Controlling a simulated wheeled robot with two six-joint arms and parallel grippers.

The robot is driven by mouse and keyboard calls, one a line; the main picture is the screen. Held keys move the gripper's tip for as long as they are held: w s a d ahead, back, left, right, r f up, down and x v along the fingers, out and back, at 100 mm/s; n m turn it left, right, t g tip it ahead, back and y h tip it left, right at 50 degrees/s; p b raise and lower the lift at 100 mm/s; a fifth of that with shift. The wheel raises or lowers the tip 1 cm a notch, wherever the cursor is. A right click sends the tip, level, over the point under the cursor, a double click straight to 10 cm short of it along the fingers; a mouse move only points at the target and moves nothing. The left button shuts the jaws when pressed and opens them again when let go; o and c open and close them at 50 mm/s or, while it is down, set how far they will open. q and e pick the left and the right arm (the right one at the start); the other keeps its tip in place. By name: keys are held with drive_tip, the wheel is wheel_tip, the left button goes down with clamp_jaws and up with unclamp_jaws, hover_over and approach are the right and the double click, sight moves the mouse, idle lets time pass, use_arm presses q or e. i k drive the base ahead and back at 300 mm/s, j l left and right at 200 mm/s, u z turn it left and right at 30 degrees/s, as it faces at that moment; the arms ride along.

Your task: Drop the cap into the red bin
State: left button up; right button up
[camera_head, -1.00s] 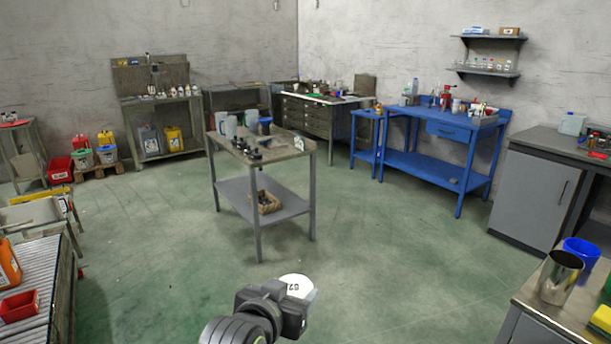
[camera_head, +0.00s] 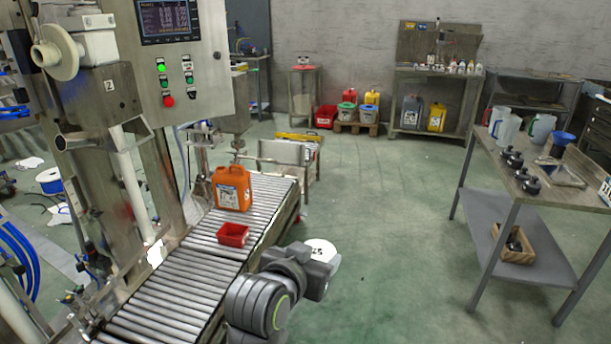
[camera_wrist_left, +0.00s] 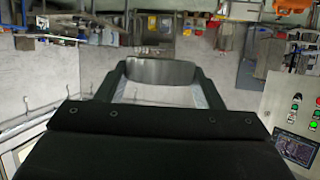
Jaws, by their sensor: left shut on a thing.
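My left gripper (camera_head: 318,266) is in the lower middle of the head view, to the right of the roller conveyor. It is shut on the cap (camera_head: 321,249), which shows as a white round piece with dark marks. In the left wrist view the cap (camera_wrist_left: 162,73) is a shaded grey band between the two fingers of my left gripper (camera_wrist_left: 160,80). A small red bin (camera_head: 233,236) with an open top sits on the conveyor, left of the gripper and apart from it. My right gripper is not in view.
An orange jug (camera_head: 232,189) stands on the conveyor (camera_head: 185,285) just behind the red bin. A control panel (camera_head: 185,60) rises behind the conveyor. Another red container (camera_head: 326,117) is on the floor at the back. A table (camera_head: 545,190) stands at right, with free floor between.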

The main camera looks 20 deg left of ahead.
sight(232, 243)
drive_tip(key=i+l+u, duration=0.15)
drive_tip(key=i+u, duration=0.3)
drive_tip(key=i, duration=1)
drive_tip(key=i+j+u, duration=0.15)
drive_tip(key=i+u, duration=0.7)
drive_tip(key=i+l+u, duration=0.15)
drive_tip(key=i+u, duration=0.3)
drive_tip(key=i+z, duration=0.15)
drive_tip(key=z, duration=0.55)
